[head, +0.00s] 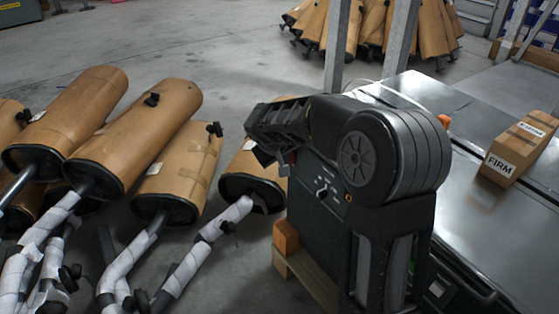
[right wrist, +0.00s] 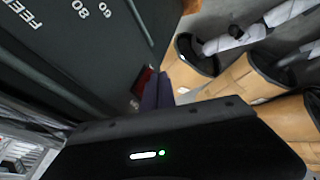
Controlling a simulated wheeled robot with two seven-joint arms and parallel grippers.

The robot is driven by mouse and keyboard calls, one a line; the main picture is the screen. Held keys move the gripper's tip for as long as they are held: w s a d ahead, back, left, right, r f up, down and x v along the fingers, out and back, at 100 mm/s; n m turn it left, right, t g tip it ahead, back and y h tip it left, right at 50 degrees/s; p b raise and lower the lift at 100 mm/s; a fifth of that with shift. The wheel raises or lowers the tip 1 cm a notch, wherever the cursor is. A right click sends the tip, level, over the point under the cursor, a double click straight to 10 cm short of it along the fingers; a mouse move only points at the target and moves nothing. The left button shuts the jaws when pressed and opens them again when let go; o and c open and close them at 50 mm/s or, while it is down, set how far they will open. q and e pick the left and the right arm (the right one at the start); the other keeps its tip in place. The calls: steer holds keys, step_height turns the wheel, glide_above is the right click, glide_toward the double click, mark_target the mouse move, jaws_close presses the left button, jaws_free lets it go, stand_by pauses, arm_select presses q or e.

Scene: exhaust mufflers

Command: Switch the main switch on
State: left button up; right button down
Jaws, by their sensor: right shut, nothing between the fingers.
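A dark control panel (head: 318,190) stands in the middle of the head view, with a black knob on its face. In the right wrist view, the panel (right wrist: 75,50) fills the upper left, with white "FEED" lettering and scale numbers. A small red part (right wrist: 141,80), possibly the main switch, shows at the panel's edge. My right gripper (head: 276,163) is at the panel's upper left edge, shut and empty. Its dark fingers (right wrist: 157,92) are close beside the red part; I cannot tell whether they touch. The switch position cannot be read. My left gripper is out of view.
Brown mufflers (head: 135,125) with wrapped pipes lie to the left. More mufflers (head: 385,25) are piled at the back. A metal table (head: 440,120) at right carries a cardboard box (head: 515,150). An orange block (head: 286,237) sits below the panel. Grey floor is open behind.

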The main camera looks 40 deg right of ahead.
steer(key=shift+d+f, duration=0.1)
steer(key=shift+d, duration=0.15)
stand_by(0.3)
steer(key=shift+d+r+p, duration=0.1)
steer(key=shift+r+p, duration=0.25)
steer(key=shift+r, duration=0.5)
